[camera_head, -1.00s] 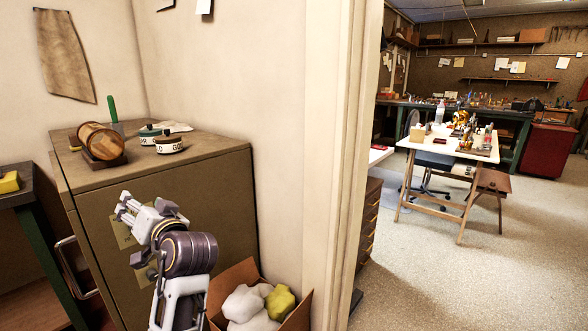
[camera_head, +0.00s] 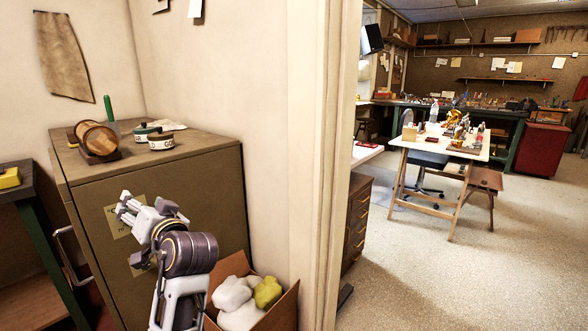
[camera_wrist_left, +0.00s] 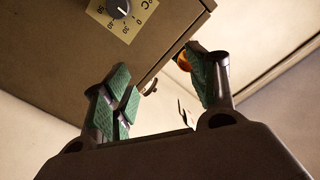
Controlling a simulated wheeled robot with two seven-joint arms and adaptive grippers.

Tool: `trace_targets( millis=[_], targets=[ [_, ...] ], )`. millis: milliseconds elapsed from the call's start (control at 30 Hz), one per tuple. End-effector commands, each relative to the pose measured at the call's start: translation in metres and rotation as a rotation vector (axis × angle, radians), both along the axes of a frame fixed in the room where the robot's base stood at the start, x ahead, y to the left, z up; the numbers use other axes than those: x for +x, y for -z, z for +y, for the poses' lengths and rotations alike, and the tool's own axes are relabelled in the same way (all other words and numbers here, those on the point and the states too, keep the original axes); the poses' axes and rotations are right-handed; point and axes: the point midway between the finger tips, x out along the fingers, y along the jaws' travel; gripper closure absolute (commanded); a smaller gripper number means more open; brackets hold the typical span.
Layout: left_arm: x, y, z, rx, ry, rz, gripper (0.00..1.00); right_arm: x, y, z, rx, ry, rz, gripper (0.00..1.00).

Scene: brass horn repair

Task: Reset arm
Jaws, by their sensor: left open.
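My left gripper (camera_head: 131,207) is raised in front of the brown metal cabinet (camera_head: 190,200) in the head view. In the left wrist view its two green-padded fingers (camera_wrist_left: 168,92) stand apart with nothing between them. The cabinet's front also shows in the left wrist view, with a dark dial (camera_wrist_left: 118,8) on a yellow label. The gripper looks apart from the cabinet. My right gripper is not in view.
A small wooden barrel (camera_head: 97,138) and round tins (camera_head: 161,141) stand on the cabinet. A cardboard box (camera_head: 278,314) with white and yellow lumps sits at its foot. A door frame (camera_head: 325,160) divides this corner from a workshop with a white table (camera_head: 425,142) and open floor.

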Motion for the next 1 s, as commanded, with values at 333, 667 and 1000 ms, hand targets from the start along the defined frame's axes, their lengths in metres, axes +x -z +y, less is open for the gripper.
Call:
trace_targets(
  millis=[333,667,1000],
  targets=[
    [0.011,0.004,-0.010,-0.033,0.069,-0.005,0.42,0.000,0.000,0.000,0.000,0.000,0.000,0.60],
    [0.028,0.014,-0.031,-0.102,0.192,-0.007,0.42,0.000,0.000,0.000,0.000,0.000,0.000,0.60],
    [0.053,0.026,-0.080,-0.248,0.441,-0.015,0.42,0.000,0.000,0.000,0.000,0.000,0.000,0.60]
  ],
)
